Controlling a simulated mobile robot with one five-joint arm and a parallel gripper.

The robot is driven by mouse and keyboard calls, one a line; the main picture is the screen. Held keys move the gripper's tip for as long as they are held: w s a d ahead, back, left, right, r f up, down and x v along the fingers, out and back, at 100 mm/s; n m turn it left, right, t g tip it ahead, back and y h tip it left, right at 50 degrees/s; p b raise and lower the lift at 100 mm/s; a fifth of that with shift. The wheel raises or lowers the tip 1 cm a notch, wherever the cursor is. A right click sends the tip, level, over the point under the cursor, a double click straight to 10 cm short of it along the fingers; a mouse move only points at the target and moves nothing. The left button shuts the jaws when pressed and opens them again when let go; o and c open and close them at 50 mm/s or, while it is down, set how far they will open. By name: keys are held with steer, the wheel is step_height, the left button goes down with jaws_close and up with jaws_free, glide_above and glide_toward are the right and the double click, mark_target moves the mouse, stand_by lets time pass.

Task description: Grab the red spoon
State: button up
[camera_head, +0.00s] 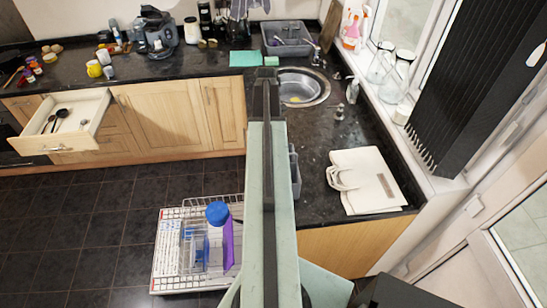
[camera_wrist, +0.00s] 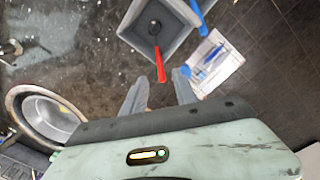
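The red spoon (camera_wrist: 159,66) shows in the wrist view, with a red handle and a dark bowl end. It leans in a grey container (camera_wrist: 133,34), its handle sticking out over the rim toward me. My gripper (camera_wrist: 160,82) is open, one grey finger on each side of the handle's end. The handle's tip appears near the gap between the fingertips; I cannot tell the depth between them. No grip on the spoon shows. In the head view my arm covers this area, and the spoon and my fingers cannot be made out.
A round sink (camera_head: 301,88) is set in the dark counter; a white bag-like item (camera_head: 365,181) lies on its right part. A blue-handled utensil (camera_wrist: 199,15) is by the container. Below, a white rack (camera_head: 170,262) holds a blue-capped bottle (camera_head: 217,214). A drawer (camera_head: 62,125) stands open at left.

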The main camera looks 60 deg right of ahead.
steer(key=f+b, duration=0.1)
steer(key=f, duration=0.1)
steer(key=shift+d+f+b, duration=0.3)
steer(key=shift+f+b, duration=0.05)
steer(key=shift+b, duration=0.05)
steer(key=shift+r, duration=0.15)
steer(key=f+b, duration=0.1)
steer(key=w+f+b, duration=0.1)
steer(key=f+b, duration=0.3)
steer(key=shift+w+a+f, duration=0.15)
steer(key=shift+w, duration=0.1)
steer(key=shift+s, duration=0.1)
steer(key=shift+c, duration=0.3)
steer(key=shift+s+r, duration=0.15)
steer(key=shift+r, duration=0.05)
jaws_close()
steer(key=shift+s+d, duration=0.15)
steer(key=shift+d, duration=0.1)
